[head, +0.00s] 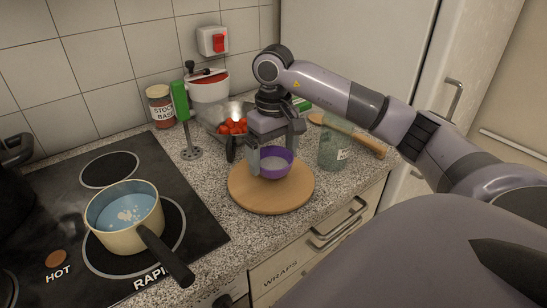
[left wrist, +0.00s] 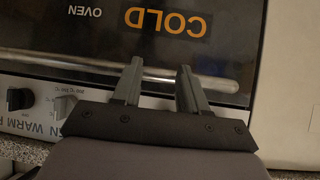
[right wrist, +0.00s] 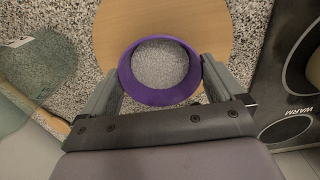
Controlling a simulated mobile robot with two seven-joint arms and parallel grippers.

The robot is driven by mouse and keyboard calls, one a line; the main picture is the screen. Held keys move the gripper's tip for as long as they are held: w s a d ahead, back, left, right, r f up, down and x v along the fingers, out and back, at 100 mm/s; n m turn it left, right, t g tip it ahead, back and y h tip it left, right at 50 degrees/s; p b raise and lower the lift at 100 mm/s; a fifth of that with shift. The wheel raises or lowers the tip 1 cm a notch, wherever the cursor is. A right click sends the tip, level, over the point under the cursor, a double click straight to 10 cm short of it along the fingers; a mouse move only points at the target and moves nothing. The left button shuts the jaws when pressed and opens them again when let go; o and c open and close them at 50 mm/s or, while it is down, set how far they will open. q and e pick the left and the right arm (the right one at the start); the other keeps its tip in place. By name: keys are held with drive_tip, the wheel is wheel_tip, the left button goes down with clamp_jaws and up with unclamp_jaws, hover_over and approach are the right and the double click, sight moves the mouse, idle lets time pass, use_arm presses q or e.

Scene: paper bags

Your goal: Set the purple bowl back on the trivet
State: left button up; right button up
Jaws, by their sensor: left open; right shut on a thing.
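The purple bowl (head: 276,173) is held in my right gripper (head: 271,158), low over the back part of the round wooden trivet (head: 270,199). In the right wrist view the fingers sit on either side of the bowl (right wrist: 127,79), whose inside looks grey and speckled. There the bowl overlaps the edge of the trivet (right wrist: 165,18). It looks about level; I cannot tell whether it touches the wood. My left gripper (left wrist: 160,70) is open and empty, facing the oven front; it does not show in the head view.
A cream pot (head: 125,236) of blue liquid stands on the hob (head: 195,232), its handle pointing toward the front. A green glass jar (head: 333,152) is right of the trivet.

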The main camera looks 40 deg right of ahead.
drive_tip(key=shift+f, duration=0.65)
drive_tip(key=shift+f, duration=0.15)
drive_tip(key=o, duration=0.8)
drive_tip(key=shift+c, duration=0.2)
